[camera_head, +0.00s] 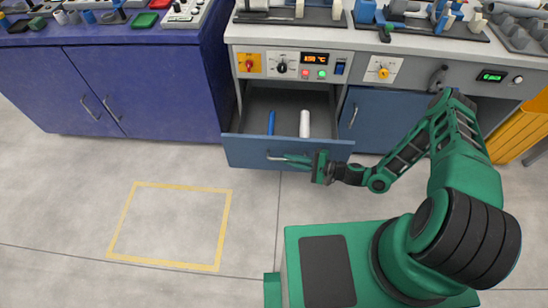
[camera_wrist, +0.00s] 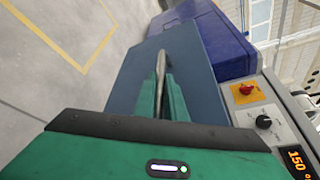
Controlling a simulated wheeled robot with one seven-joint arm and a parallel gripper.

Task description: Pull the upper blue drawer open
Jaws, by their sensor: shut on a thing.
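The upper blue drawer (camera_head: 240,151) stands pulled out from the grey bench, with its inside showing in the head view. A blue rod (camera_head: 271,122) and a white cylinder (camera_head: 304,123) lie in it. Its front also shows in the wrist view (camera_wrist: 135,75). My gripper (camera_head: 285,158) is at the drawer front and shut on the metal bar handle (camera_head: 273,156). In the wrist view the handle (camera_wrist: 161,62) runs between the two green fingers. The part of the handle between the fingers is partly hidden.
A control panel with a red knob (camera_head: 249,64) and a lit display (camera_head: 315,58) is above the drawer. A purple cabinet (camera_head: 130,90) stands at left, a blue cupboard door (camera_head: 375,115) at right. The floor with a yellow outlined square (camera_head: 112,232) is clear.

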